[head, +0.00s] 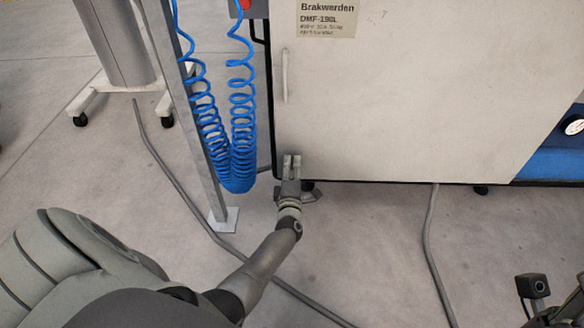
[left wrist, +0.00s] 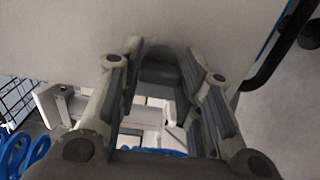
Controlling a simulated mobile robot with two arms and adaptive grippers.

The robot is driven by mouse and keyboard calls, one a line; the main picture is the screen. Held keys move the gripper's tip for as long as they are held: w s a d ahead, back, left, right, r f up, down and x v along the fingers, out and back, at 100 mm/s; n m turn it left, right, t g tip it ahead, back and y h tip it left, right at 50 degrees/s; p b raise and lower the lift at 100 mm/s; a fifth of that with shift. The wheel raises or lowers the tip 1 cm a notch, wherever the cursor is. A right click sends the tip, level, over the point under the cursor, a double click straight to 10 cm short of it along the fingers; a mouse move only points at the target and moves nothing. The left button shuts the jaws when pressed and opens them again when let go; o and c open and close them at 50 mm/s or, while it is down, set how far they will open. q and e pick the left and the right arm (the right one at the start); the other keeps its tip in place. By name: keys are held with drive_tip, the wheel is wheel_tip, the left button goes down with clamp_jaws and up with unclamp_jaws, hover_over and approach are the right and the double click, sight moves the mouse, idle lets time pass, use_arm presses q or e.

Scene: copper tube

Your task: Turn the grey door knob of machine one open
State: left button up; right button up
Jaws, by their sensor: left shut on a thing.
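Machine one is the large off-white cabinet (head: 420,80) that fills the upper right of the head view. My left gripper (head: 291,162) is at the lower left corner of its front face, with its two fingers pointing up the picture. In the left wrist view the fingers (left wrist: 165,82) stand on both sides of the grey door knob (left wrist: 160,73), which sits against the off-white panel, and the gripper is shut on it. In the head view the knob is hidden by the gripper. My right gripper's fingers are not in view.
A pale vertical handle (head: 285,76) is on the cabinet face above my left gripper. Blue coiled hoses (head: 240,130) and a metal post (head: 188,110) stand just left. A grey cable (head: 431,250) runs on the floor. The floor in front is mostly clear.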

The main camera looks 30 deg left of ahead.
use_arm(q)
drive_tip(key=o, duration=1)
drive_tip(key=shift+d, duration=0.1)
drive_tip(key=v, duration=1.2)
